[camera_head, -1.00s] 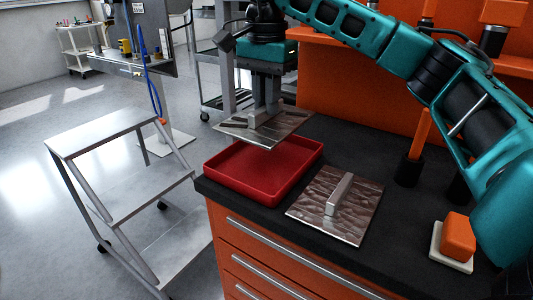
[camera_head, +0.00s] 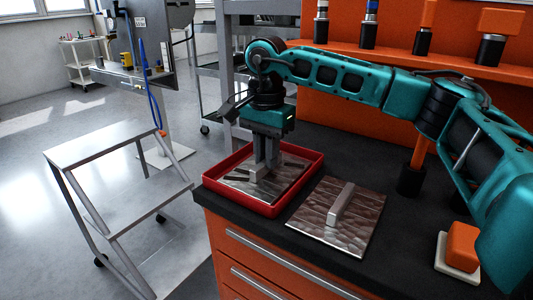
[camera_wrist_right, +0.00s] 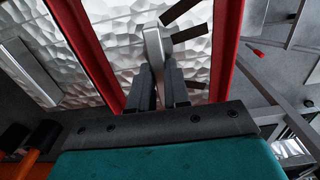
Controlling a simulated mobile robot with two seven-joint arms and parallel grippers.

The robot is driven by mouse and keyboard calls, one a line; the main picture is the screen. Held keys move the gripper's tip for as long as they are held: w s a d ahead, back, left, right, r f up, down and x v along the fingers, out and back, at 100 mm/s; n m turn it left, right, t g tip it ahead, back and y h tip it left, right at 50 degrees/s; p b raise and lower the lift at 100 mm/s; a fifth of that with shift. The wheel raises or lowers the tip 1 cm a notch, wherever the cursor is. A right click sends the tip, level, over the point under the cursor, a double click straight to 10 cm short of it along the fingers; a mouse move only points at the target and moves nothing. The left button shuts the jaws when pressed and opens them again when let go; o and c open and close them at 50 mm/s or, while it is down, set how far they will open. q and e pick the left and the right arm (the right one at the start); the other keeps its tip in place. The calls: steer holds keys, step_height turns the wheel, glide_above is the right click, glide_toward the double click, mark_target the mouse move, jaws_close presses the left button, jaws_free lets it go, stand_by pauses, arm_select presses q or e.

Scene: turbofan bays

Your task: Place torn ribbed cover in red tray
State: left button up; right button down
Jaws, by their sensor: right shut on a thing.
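The torn ribbed cover, a shiny metal plate (camera_head: 284,175) with dark slots and a bar handle, lies inside the red tray (camera_head: 238,201), within its walls. My right gripper (camera_head: 262,168) points down over it and is shut on the handle. In the right wrist view the fingers (camera_wrist_right: 161,75) clasp the handle, and the plate (camera_wrist_right: 115,30) shows dark slots on its right side between the tray's red walls (camera_wrist_right: 227,45). Whether it rests flat on the tray floor is hard to tell. My left gripper is not in view.
A second dimpled metal plate (camera_head: 320,226) with a handle lies on the black worktop just right of the tray. An orange block on a white base (camera_head: 460,247) sits at the right. A grey step stand (camera_head: 105,140) is on the floor at left.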

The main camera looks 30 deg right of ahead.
steer(key=shift+f, duration=0.15)
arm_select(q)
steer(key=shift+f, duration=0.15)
arm_select(e)
steer(key=c, duration=1.1)
jaws_free()
arm_select(q)
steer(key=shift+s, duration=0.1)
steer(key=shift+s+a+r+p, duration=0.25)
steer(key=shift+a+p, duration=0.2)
steer(key=shift+p, duration=0.55)
arm_select(e)
step_height(320, 180, up, 12)
steer(key=shift+r, duration=0.2)
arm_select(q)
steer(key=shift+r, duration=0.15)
arm_select(e)
steer(key=shift+r, duration=0.1)
